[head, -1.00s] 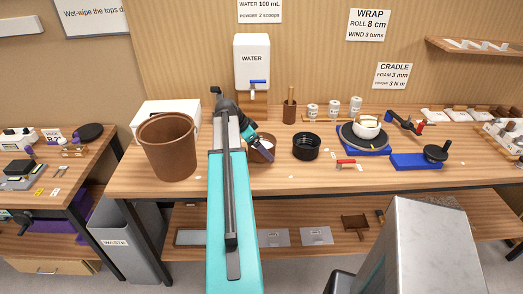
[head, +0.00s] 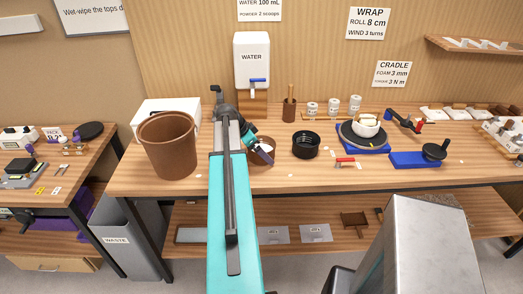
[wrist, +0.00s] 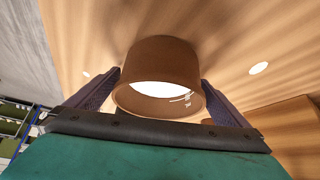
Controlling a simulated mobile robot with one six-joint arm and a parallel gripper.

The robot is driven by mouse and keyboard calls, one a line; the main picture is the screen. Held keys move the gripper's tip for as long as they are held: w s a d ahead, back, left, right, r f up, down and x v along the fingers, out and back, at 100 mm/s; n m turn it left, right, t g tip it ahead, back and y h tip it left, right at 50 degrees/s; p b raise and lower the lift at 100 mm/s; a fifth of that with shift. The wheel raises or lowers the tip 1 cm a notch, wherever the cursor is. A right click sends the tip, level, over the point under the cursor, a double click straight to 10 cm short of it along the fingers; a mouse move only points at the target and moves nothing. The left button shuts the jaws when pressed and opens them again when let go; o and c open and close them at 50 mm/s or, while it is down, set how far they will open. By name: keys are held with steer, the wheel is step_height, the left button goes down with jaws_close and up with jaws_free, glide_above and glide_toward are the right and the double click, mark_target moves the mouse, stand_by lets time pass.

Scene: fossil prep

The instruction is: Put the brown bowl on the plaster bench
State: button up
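The brown bowl (wrist: 160,60) sits between the two fingers of my gripper (wrist: 161,88) in the wrist view. The fingers lie against its opposite sides. In the head view the bowl (head: 266,143) is partly hidden by my gripper (head: 263,151), over the plaster bench (head: 235,180) just left of the black ring-shaped pot. Dark shadows lie on the wood around the bowl; I cannot tell whether its base touches the bench top.
A large brown bucket (head: 167,150) stands left of my arm. A black ribbed pot (head: 305,146) is close on the right. A water tank (head: 252,62) stands behind. A blue turntable (head: 362,141) holds a white bowl farther right. The front bench strip has free room.

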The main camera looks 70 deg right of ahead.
steer(key=shift+r, duration=0.2)
steer(key=shift+w, duration=0.1)
steer(key=shift+w+a+r+b, duration=0.25)
steer(key=shift+a+r+b, duration=0.05)
steer(key=shift+r, duration=0.25)
steer(key=b+v, duration=0.3)
steer(key=v, duration=0.7)
steer(key=shift+r, duration=0.25)
stand_by(0.3)
